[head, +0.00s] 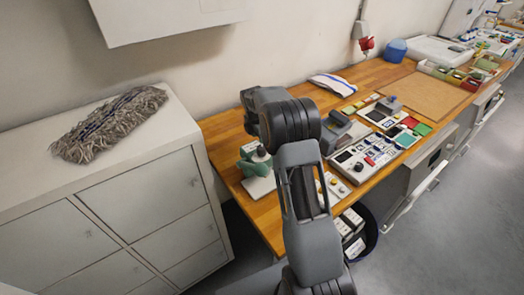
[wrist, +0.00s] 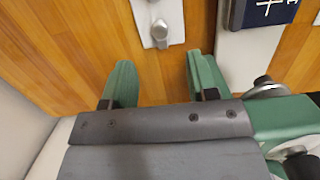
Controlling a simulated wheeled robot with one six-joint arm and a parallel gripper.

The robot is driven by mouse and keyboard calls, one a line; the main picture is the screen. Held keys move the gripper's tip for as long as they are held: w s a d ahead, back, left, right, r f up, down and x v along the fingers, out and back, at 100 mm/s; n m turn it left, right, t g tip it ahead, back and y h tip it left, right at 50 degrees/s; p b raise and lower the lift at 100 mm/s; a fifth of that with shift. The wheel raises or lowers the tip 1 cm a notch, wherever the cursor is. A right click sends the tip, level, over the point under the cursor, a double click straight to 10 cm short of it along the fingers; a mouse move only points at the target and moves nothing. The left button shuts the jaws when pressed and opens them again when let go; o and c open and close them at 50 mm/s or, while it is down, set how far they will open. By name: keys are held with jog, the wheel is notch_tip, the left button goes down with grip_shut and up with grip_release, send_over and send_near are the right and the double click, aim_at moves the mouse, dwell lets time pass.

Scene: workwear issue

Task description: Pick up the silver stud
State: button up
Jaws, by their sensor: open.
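The silver stud (wrist: 159,30) shows in the wrist view, standing on a narrow white plate (wrist: 173,12) on the wooden worktop. My gripper (wrist: 160,62) has two green fingers, set apart with bare wood between them. The stud lies just beyond the fingertips, roughly in line with the gap, and is not touched. In the head view my arm covers the gripper and I cannot make out the silver stud.
A green device (wrist: 285,120) with silver knobs stands close to the right of my gripper. A dark blue panel (wrist: 265,10) is at the upper right. In the head view, switch boxes (head: 352,165) crowd the worktop (head: 235,187); a mop head (head: 108,122) lies on the white cabinet.

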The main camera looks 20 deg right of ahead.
jog(key=shift+d+f+p, duration=0.15)
jog(key=shift+f+p, duration=0.2)
jog(key=shift+f, duration=0.8)
jog(key=shift+d+f+p, duration=0.2)
jog(key=shift+f+p, duration=0.1)
jog(key=shift+f, duration=0.9)
jog(key=shift+d+f+p, duration=0.15)
jog(key=shift+f+p, duration=0.2)
jog(key=shift+f, duration=0.8)
grip_shut()
jog(key=shift+w+r, duration=0.1)
